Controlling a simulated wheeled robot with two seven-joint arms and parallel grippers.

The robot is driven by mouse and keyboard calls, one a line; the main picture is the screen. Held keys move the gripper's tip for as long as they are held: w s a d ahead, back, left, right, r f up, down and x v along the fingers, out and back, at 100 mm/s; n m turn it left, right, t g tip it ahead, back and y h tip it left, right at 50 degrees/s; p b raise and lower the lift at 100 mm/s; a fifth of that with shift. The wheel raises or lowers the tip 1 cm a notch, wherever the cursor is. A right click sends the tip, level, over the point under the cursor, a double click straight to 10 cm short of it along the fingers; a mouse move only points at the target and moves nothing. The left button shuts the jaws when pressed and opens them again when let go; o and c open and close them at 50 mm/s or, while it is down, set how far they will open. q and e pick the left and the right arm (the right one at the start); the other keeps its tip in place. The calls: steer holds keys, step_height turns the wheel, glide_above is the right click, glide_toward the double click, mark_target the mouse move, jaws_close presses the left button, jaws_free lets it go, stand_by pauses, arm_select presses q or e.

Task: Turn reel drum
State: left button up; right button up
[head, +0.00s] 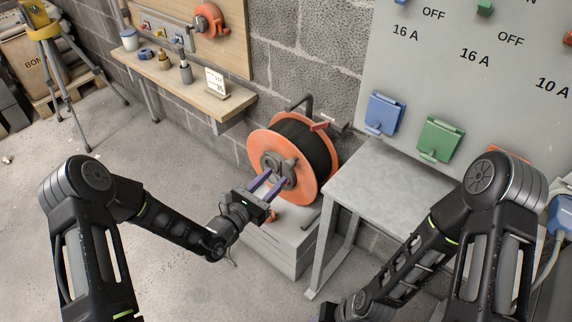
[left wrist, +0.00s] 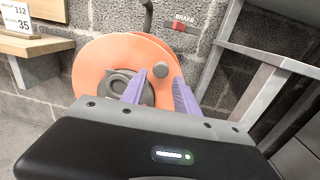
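The reel drum (head: 256,150) has orange flanges with black conduit (head: 306,146) wound between them, and stands upright on a grey base against the block wall. Its grey hub (head: 280,168) faces me; the orange flange also shows in the left wrist view (left wrist: 98,62). A round grey knob (left wrist: 160,70) shows on the drum face in that view, between the fingertips in the picture. My left gripper (head: 268,184) is open, its two purple fingers apart and pointing at the hub. Contact with the knob cannot be told. My right arm comes in at the lower right; its fingers are out of view.
A red brake lever (left wrist: 180,28) sits under a BRAKE label beside the reel. A grey metal table (head: 385,180) stands close to its right. A wooden shelf (head: 180,85) with small items is at the upper left.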

mark_target(287, 166)
arm_select(q)
steer(key=shift+b+x, duration=0.6)
steer(key=shift+x, duration=3.35)
steer(key=shift+d, duration=0.1)
steer(key=shift+c, duration=0.3)
jaws_close()
